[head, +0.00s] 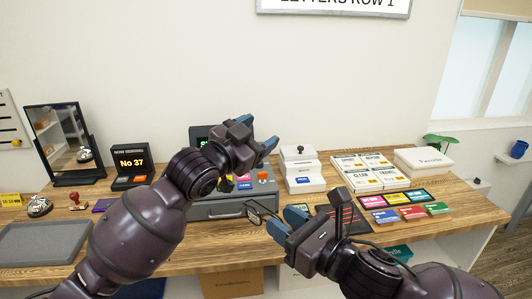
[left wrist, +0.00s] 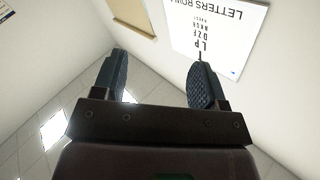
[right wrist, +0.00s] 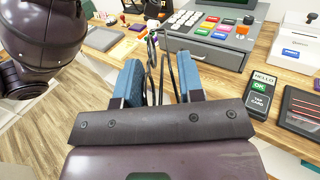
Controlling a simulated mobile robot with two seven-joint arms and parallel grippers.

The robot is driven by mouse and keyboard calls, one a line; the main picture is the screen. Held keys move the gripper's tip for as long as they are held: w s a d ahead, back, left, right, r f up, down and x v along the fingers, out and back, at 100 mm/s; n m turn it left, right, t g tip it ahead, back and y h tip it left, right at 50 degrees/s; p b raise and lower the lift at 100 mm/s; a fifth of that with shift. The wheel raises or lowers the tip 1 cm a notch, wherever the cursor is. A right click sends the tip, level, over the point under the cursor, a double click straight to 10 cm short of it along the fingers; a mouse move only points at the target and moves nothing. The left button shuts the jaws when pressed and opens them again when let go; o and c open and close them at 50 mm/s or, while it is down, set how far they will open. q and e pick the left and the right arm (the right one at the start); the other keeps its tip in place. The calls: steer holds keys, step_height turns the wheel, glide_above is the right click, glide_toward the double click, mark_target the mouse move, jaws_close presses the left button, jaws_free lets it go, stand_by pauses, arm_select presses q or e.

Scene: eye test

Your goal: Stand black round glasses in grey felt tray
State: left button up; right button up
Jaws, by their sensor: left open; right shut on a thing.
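The black round glasses (head: 258,212) are held in my right gripper (head: 286,224), above the counter in front of the cash register. In the right wrist view the thin dark frame (right wrist: 152,52) stands between the blue fingers, partly hidden by them. The grey felt tray (head: 42,246) lies on the counter at the far left, empty where it shows, partly covered by my left arm. My left gripper (head: 260,134) is open and empty, raised above the register; its wrist view shows only wall, ceiling and a letter chart.
A grey cash register (head: 222,209) stands mid-counter. A mirror (head: 62,140), a bell (head: 39,206), a stamp (head: 77,200) and a number display (head: 131,163) are near the tray. A card reader (right wrist: 262,92), white box (head: 302,172) and colored cards (head: 412,212) are to the right.

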arm_select(q)
steer(key=s+d+r+m+g, duration=0.2)
steer(key=d+r+m+g, duration=0.15)
steer(key=d+r, duration=0.35)
steer(key=m+g+y, duration=1)
steer(key=m+y, duration=0.1)
steer(key=y, duration=0.2)
glide_above(266, 207)
step_height(266, 207, down, 6)
step_height(266, 207, down, 12)
steer(key=shift+r, duration=0.1)
